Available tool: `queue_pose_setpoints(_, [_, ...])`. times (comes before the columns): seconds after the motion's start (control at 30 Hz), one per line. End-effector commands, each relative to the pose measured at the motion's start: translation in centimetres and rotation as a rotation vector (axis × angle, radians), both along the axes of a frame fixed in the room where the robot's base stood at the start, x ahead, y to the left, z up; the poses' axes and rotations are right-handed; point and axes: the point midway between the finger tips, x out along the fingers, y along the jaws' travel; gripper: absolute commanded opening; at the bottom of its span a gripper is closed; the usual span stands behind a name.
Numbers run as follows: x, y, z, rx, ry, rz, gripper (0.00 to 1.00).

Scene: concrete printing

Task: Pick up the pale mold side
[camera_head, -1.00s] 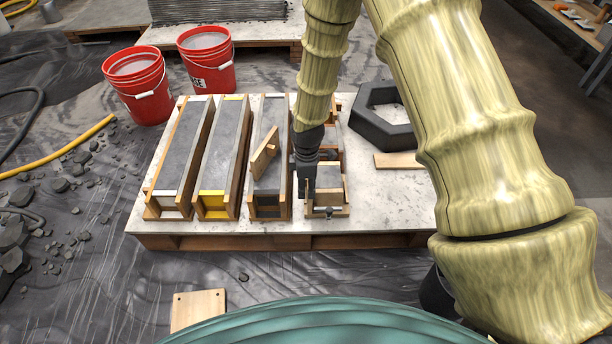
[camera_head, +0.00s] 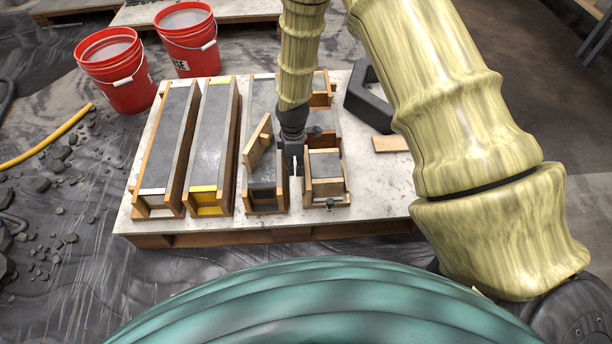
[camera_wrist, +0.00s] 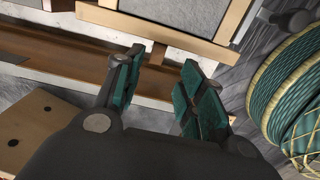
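Several wood boards could be the mold side, and I cannot tell which is meant. One tan board (camera_head: 257,143) leans tilted across the third long mold (camera_head: 265,190). A pale flat board (camera_head: 390,144) lies at the pallet's right. My gripper (camera_head: 295,170) points down between the third mold and the short mold with pale wood ends (camera_head: 325,190). In the wrist view my gripper (camera_wrist: 160,85) is open, its green-padded fingers apart with nothing clearly between them. A board with dark holes (camera_wrist: 28,125) shows at the lower left there.
The white-topped pallet (camera_head: 385,190) carries two more filled molds (camera_head: 167,140) (camera_head: 213,140) on the left and a dark hexagonal ring (camera_head: 368,100) at the right. Two red buckets (camera_head: 117,75) (camera_head: 187,40) stand behind. Rubble (camera_head: 45,190) and a yellow hose (camera_head: 45,138) lie left.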

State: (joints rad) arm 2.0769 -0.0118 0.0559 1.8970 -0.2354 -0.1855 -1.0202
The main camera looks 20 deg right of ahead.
Motion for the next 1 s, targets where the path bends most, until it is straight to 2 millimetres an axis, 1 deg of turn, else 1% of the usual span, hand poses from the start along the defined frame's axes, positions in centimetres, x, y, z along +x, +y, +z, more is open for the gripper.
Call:
queue_pose_setpoints(0.17, [0.2,-0.1,-1.1,0.0,0.0,0.0,0.39])
queue_pose_setpoints(0.4, [0.7,-0.4,-4.2,-0.001,0.0,0.001,0.39])
queue_pose_setpoints(0.5, [0.6,-0.4,-5.2,-0.001,0.0,0.002,0.39])
queue_pose_setpoints(0.77, [0.7,-0.4,-5.3,0.0,0.0,0.002,0.39])
queue_pose_setpoints(0.87, [0.7,-0.4,-5.3,0.0,0.0,0.002,0.23])
queue_pose_setpoints(0.9, [0.7,-0.4,-5.3,0.0,0.0,0.002,0.16])
queue_pose_setpoints(1.0, [0.6,-0.4,-5.3,0.0,0.0,0.002,0.0])
